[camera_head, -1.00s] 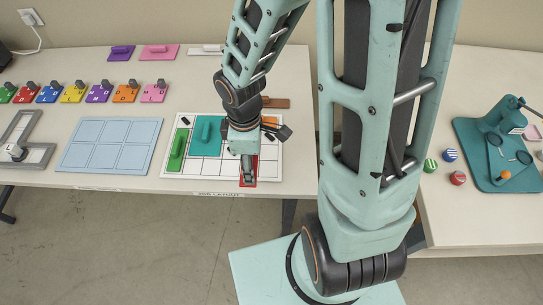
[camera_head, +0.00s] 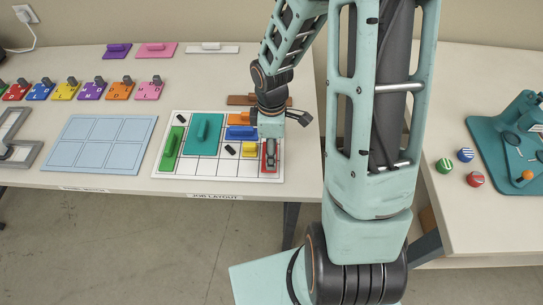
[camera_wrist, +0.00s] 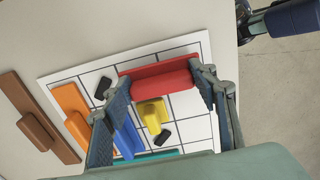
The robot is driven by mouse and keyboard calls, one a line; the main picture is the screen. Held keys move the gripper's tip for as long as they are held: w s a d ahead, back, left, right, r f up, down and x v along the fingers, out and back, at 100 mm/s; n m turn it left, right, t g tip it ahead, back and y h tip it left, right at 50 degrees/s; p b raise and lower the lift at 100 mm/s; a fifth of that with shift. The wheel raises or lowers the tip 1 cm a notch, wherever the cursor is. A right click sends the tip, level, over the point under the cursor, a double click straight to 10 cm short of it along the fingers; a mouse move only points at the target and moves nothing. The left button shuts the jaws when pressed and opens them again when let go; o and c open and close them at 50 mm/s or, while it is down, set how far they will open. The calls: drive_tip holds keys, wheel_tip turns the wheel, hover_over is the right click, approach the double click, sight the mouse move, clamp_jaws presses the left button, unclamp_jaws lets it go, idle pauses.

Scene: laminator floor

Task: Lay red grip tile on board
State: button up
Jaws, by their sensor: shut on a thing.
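My gripper (camera_head: 270,154) is shut on the red grip tile (camera_head: 269,163), over the right part of the white gridded board (camera_head: 205,172), near its front right corner. In the wrist view, the tile (camera_wrist: 160,76) spans between the two fingers of my gripper (camera_wrist: 158,82), its raised grip facing me. I cannot tell whether the tile touches the board. Green (camera_head: 172,147), teal (camera_head: 202,137), blue (camera_head: 241,132) and yellow (camera_head: 249,149) tiles lie on the board. An orange tile (camera_wrist: 72,110) lies at its back edge.
Small black pieces (camera_head: 230,149) lie on the board. A brown strip (camera_head: 241,100) lies behind it. A pale blue gridded panel (camera_head: 95,145) is to the left, with a row of lettered coloured tiles (camera_head: 92,90) behind. The table's front edge is close to the board.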

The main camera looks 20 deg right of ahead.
drive_tip(key=shift+f, duration=0.6)
drive_tip(key=shift+f+b, duration=0.2)
drive_tip(key=shift+b, duration=0.1)
drive_tip(key=o, duration=1.5)
drive_tip(key=shift+o, duration=0.2)
drive_tip(key=shift+r, duration=0.2)
wheel_tip(320, 180, up, 12)
drive_tip(key=p, duration=0.2)
